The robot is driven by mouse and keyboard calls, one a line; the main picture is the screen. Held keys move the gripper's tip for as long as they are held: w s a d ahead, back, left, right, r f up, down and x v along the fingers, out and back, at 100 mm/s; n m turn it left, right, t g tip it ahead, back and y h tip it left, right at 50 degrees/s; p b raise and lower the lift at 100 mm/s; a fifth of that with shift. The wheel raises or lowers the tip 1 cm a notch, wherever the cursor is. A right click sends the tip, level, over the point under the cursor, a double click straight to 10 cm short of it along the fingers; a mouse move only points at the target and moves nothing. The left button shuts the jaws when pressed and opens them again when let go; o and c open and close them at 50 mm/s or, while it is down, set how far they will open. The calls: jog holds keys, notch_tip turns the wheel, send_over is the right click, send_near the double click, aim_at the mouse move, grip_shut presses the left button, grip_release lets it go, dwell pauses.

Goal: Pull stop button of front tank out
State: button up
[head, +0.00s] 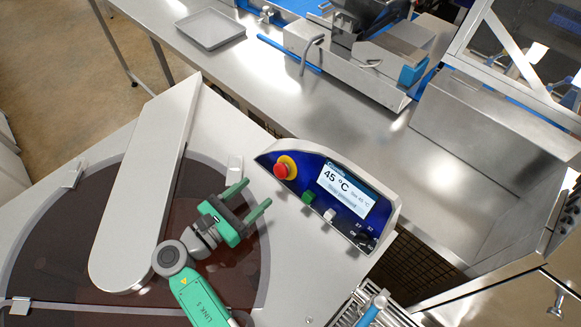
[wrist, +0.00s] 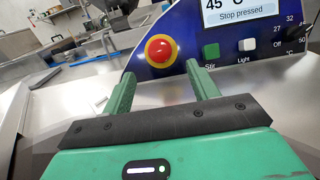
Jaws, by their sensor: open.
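The stop button (head: 285,167) is a red mushroom knob on a yellow ring at the left of the front tank's blue control panel (head: 313,208). In the wrist view the red stop button (wrist: 161,50) stands beyond and between my two green fingertips. The panel display (head: 346,190) reads 45 °C, and in the wrist view its lower line reads "Stop pressed". My gripper (head: 252,199) is open and empty, short of the panel and apart from the button. The front tank (head: 50,240) holds dark brown content beneath my arm.
A green Stir button (wrist: 211,51) and a white Light button (wrist: 244,54) sit right of the stop button, with a dial (head: 367,241) further right. A long metal cover (head: 150,190) crosses the tank. A steel table (head: 330,110) with a grey tray (head: 210,29) stands behind.

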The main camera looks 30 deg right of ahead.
aim_at(278, 173)
jog(key=x, duration=0.7)
jog(key=shift+d, duration=0.15)
jog(key=shift+c, duration=0.5)
grip_shut()
jog(key=shift+s+a+r+p, duration=0.25)
jog(key=shift+a+r+p, duration=0.5)
jog(key=shift+p, duration=0.45)
jog(key=shift+f, duration=0.2)
jog(key=shift+o, duration=0.5)
grip_release()
jog(key=shift+a, duration=0.15)
jog(key=v, duration=0.8)
jog(key=shift+b, duration=0.4)
